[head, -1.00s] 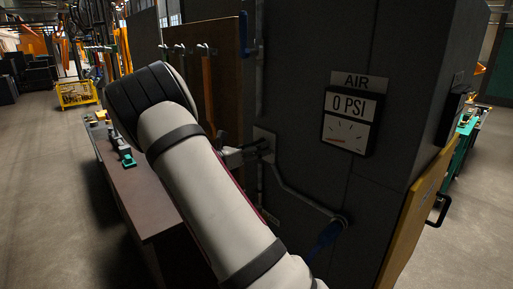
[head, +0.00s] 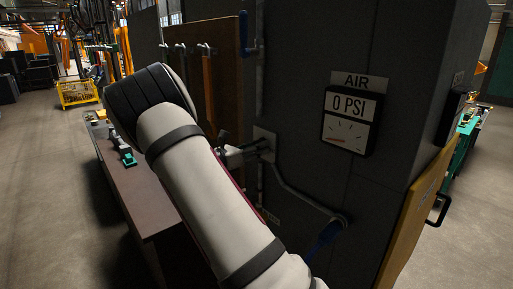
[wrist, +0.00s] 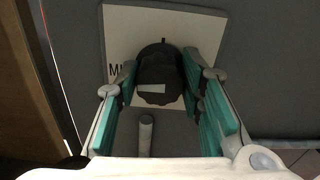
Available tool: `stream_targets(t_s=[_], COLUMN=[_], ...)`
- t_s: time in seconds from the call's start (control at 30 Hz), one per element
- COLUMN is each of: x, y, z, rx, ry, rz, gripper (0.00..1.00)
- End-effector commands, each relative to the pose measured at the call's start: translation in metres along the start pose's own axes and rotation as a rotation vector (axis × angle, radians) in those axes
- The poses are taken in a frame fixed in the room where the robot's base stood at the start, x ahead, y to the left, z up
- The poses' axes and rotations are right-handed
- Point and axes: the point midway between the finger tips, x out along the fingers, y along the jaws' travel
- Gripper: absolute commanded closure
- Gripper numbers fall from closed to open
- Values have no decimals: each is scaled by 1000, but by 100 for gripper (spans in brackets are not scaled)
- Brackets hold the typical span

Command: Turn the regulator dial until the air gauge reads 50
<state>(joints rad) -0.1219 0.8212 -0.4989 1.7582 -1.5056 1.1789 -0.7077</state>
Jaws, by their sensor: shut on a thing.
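The regulator dial (wrist: 160,64) is a dark round knob with a white mark, in front of a pale plate (wrist: 120,28) with partly hidden lettering. My gripper (wrist: 161,82) has its teal-padded fingers on either side of the dial and is shut on it. In the head view my gripper (head: 246,152) is at the plate on the dark cabinet, and the dial is mostly hidden there. The air gauge (head: 346,122) reads 0 PSI, with its red needle pointing left. The AIR label (head: 356,80) is above it.
A pipe runs from below the plate to a blue-handled valve (head: 328,231). A brown-topped bench (head: 150,205) stands left of the cabinet, behind my arm. A yellow panel (head: 416,215) is at the cabinet's right side. Open floor lies at far left.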

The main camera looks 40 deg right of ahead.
Motion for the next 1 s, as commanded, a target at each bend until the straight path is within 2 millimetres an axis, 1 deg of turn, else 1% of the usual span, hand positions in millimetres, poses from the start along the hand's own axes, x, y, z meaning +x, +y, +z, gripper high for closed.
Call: stream_targets(t_s=[0.27, 1.0], x=[0, 0], y=[-1, -3], z=[1, 1], rx=[219, 923], ry=[-1, -1], rz=[1, 1], gripper=[93, 93])
